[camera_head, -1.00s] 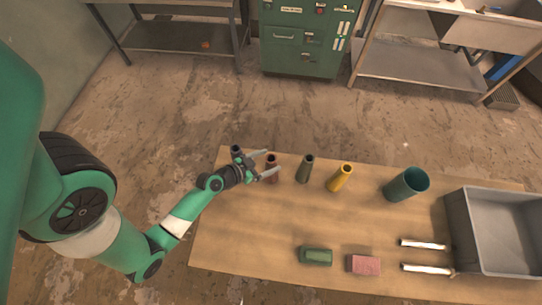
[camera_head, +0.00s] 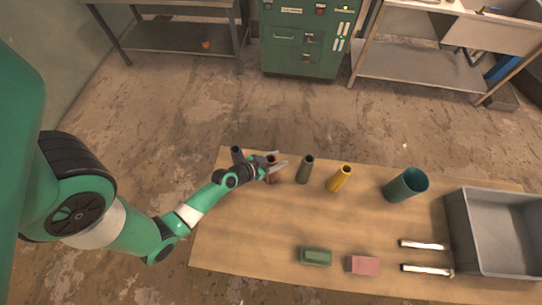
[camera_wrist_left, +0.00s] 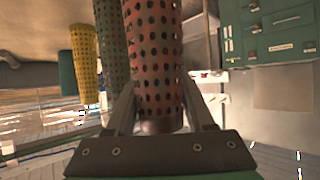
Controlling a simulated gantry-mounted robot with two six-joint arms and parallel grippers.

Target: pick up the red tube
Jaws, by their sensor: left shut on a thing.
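The red tube (camera_wrist_left: 155,60), perforated with dark holes, stands between the fingers of my left gripper in the left wrist view. In the head view the red tube (camera_head: 271,174) is near the table's back left, partly covered by the gripper. My left gripper (camera_head: 279,164) is shut on it, with one finger on each side, and the fingers also show in the left wrist view (camera_wrist_left: 160,117). I cannot tell whether the tube still touches the table. My right gripper does not show.
A dark tube (camera_head: 237,153) stands to the left of the red one. A dark green tube (camera_head: 305,170) and a yellow tube (camera_head: 339,179) stand to the right. Farther right are a teal cup (camera_head: 406,186) and a grey bin (camera_head: 457,234). A green block (camera_head: 316,257) and pink block (camera_head: 362,265) lie in front.

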